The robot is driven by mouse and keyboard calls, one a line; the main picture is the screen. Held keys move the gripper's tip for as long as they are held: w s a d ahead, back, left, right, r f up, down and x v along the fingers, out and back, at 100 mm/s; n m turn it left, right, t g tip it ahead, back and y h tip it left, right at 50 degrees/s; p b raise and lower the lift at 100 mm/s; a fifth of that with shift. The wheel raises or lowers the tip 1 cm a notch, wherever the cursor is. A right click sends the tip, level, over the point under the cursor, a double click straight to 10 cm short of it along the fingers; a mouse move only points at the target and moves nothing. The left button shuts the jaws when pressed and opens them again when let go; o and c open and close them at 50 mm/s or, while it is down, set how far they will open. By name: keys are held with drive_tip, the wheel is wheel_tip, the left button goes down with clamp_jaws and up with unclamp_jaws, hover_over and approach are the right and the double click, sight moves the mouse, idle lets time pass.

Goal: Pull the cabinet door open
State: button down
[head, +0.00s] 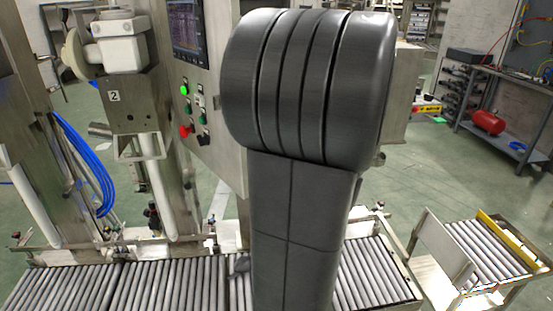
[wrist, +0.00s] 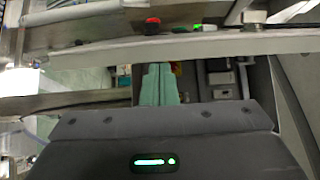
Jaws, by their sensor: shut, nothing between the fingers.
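A metal cabinet (head: 215,145) stands behind my arm in the head view, with a screen (head: 187,28) and push buttons on its front. My raised dark arm hides its right part. No handle or open gap of the door can be made out. In the wrist view, a red button (wrist: 152,25) and a green button (wrist: 197,28) stick up along a metal panel, seen at a steep angle. My gripper (wrist: 160,82) shows there as teal fingers close together, empty, below this panel in the picture. The gripper is hidden in the head view.
Roller conveyors (head: 165,286) run along the front in the head view. A filling machine with blue hoses (head: 85,165) stands at left. A roller cart (head: 470,250) stands at right, and a shelf bench (head: 500,135) with a red tank lies behind it. Green floor is free between them.

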drive_tip(key=s+a+t+h+b, duration=0.1)
drive_tip(key=s+a+b, duration=0.2)
drive_tip(key=s+a, duration=0.5)
drive_tip(key=shift+a+m, duration=0.4)
drive_tip(key=shift+a, duration=1.55)
